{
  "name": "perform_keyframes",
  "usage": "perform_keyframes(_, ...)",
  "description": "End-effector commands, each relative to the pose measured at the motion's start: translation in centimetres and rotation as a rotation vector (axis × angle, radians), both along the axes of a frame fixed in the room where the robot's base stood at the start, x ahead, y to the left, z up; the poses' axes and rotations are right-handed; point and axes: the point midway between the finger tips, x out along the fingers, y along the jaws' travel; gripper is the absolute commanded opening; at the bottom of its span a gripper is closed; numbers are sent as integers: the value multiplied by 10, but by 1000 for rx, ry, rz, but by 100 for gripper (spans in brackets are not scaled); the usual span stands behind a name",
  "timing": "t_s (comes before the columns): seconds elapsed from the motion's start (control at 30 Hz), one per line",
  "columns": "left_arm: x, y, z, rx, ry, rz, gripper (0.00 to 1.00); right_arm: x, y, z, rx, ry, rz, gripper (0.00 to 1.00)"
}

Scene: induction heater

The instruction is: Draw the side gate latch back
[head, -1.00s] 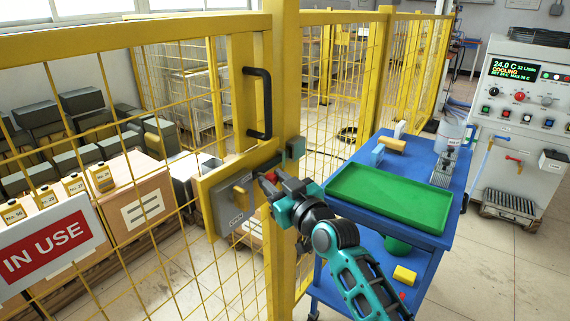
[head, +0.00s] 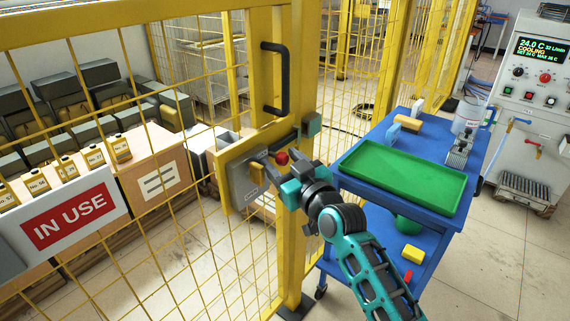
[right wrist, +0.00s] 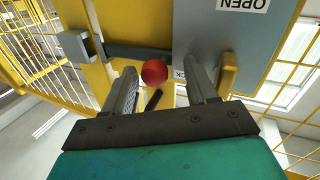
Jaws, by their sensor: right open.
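The side gate latch is a grey box (head: 245,178) on the yellow gate, with a red knob (head: 282,157). In the right wrist view, the grey latch plate (right wrist: 225,50) carries an upside-down OPEN label, and a dark bolt (right wrist: 135,52) reaches to a grey keeper block (right wrist: 74,45) on the post side. My right gripper (head: 276,162) is at the latch, its jaws open. In the right wrist view the red knob (right wrist: 154,72) lies between its two fingers, nearer the left one, with gaps visible. Whether a finger touches it, I cannot tell. My left gripper is out of view.
A black pull handle (head: 284,78) sits above the latch. A blue cart (head: 450,213) with a green tray (head: 400,172) stands close right of my right arm. Yellow mesh fencing and an IN USE sign (head: 75,218) are at left. A control console (head: 540,90) stands at far right.

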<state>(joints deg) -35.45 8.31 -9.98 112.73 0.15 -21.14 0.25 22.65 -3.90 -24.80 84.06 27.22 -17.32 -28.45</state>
Motion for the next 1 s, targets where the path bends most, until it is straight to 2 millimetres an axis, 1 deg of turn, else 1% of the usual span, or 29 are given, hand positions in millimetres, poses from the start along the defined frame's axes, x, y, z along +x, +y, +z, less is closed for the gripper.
perform_keyframes(0.13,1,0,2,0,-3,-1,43,-4,-4,0,-1,-1,-2,57)
perform_keyframes(0.27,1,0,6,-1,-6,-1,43,-17,-12,0,-2,0,-1,57)
perform_keyframes(0.43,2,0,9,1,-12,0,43,-45,-29,0,-2,0,-1,57)
perform_keyframes(0.7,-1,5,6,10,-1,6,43,-89,-56,0,-1,2,1,57)
perform_keyframes(0.83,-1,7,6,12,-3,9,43,-102,-64,0,-1,1,1,57)
perform_keyframes(1.0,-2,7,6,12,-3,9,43,-109,-68,0,1,1,1,57)
